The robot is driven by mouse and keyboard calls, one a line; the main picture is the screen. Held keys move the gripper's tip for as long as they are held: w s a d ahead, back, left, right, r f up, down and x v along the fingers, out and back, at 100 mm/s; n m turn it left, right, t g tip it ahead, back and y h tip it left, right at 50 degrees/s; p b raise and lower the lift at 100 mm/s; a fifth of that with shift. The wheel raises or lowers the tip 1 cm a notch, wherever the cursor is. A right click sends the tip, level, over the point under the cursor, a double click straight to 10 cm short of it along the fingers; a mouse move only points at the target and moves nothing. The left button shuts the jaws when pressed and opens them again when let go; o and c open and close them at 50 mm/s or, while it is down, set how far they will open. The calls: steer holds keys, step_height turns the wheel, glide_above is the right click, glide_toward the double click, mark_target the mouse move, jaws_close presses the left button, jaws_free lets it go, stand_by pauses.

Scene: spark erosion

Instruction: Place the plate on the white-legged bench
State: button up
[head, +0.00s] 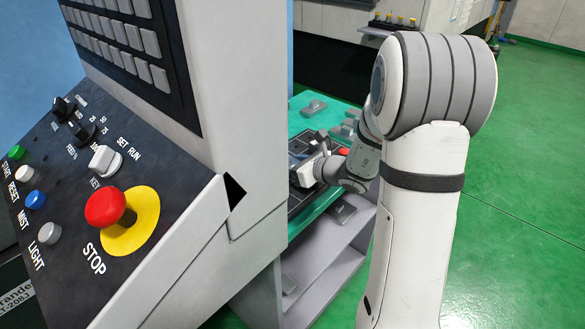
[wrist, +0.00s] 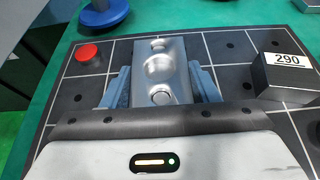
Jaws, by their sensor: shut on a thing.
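A grey metal plate (wrist: 160,72) with round recesses is between the two blue-grey fingers of my gripper (wrist: 161,84) in the wrist view. The gripper is shut on it. The plate is over a dark board with white grid lines (wrist: 225,48); I cannot tell whether it touches the board. In the head view my gripper (head: 305,168) is small and partly hidden by my own arm and the machine, over the green-topped bench (head: 304,122). The plate cannot be made out clearly there. I cannot tell which bench is the white-legged one.
In the wrist view a black block marked 290 (wrist: 286,76) stands right of the plate. A red round piece (wrist: 88,53) and a blue round piece (wrist: 104,14) are to the left. A machine control panel (head: 60,200) fills the head view's left. Green floor (head: 520,170) is clear at right.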

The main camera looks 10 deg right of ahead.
steer(key=c, duration=0.7)
step_height(320, 180, up, 28)
steer(key=p, duration=0.6)
glide_above(292, 165)
steer(key=w+a, duration=0.2)
step_height(292, 165, down, 10)
steer(key=f+m+h, duration=0.1)
steer(key=f, duration=0.3)
steer(key=s+d+f+m+t+h+p, duration=0.1)
steer(key=f, duration=0.4)
steer(key=s+d+f+m+t+h, duration=0.1)
steer(key=f, duration=0.3)
steer(key=shift+f+m+h, duration=0.15)
steer(key=shift+m+h, duration=0.15)
steer(key=shift+s+d+f, duration=0.15)
steer(key=shift+d+f, duration=0.05)
steer(key=shift+f, duration=0.2)
